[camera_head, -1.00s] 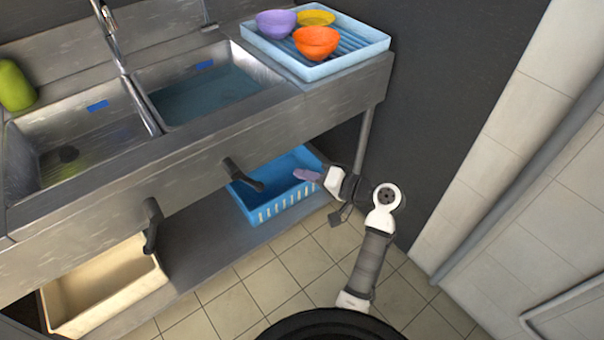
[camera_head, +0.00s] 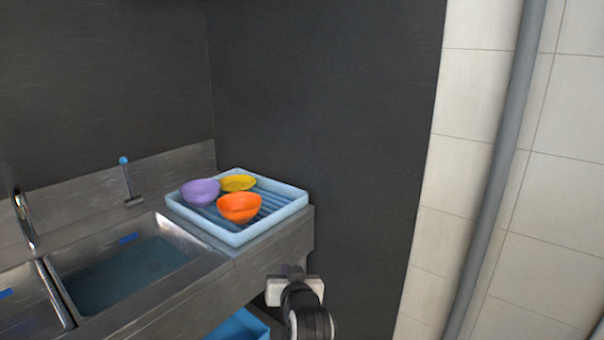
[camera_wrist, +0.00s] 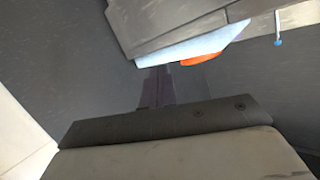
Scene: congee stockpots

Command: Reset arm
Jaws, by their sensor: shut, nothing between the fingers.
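My gripper (camera_wrist: 156,88) shows in the wrist view as dark purplish fingers, closed together with nothing between them. In the head view the white and black end of my arm stands low at the centre right, in front of the sink counter and below the tray; the fingers are hidden there. The arm is raised and bent at the bottom edge.
A light blue ribbed tray (camera_head: 236,237) on the counter's right end holds purple (camera_head: 200,192), yellow (camera_head: 238,183) and orange (camera_head: 239,208) bowls. Left is a water-filled sink (camera_head: 125,275). A blue basket (camera_head: 238,327) lies below. A dark wall and grey pipe (camera_head: 497,170) stand right.

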